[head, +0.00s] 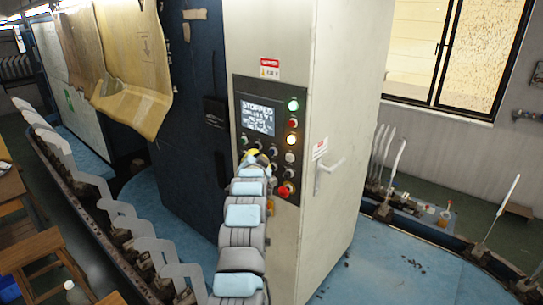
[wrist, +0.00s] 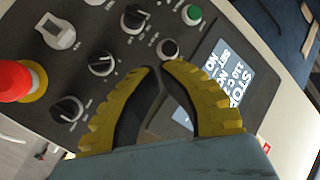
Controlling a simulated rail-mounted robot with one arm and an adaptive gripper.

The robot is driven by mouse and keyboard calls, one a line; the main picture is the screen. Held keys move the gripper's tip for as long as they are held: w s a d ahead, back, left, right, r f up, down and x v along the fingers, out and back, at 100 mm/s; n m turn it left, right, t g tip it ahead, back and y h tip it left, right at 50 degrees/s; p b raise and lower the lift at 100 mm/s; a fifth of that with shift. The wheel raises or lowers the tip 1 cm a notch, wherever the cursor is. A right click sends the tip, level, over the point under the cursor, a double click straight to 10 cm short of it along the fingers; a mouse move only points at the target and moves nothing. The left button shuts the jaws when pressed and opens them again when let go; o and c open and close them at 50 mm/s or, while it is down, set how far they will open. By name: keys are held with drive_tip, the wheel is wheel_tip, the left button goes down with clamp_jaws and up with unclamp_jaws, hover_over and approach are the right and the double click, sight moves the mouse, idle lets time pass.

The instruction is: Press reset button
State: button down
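The control panel (head: 268,135) is on the front of the pale cabinet. Its screen (head: 257,115) reads "STOPPED" with smaller blurred lines. My gripper (head: 260,157) is at the panel's lower left and covers some controls there. In the wrist view the yellow fingers (wrist: 161,68) meet at their tips with nothing between them. The tips point towards a small dark round button (wrist: 167,47) with a pale ring; contact cannot be told. A green button (wrist: 192,14) is just beyond it. The button labels are too small to read, so I cannot tell which is reset.
A red emergency stop (head: 287,190) sits at the panel's lower right; it also shows in the wrist view (wrist: 14,81). Several black rotary knobs (wrist: 101,63) are left of the fingers.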

drive_tip(key=s+a+b, duration=0.2)
drive_tip(key=shift+s, duration=0.35)
drive_tip(key=shift+r, duration=0.1)
idle(0.3)
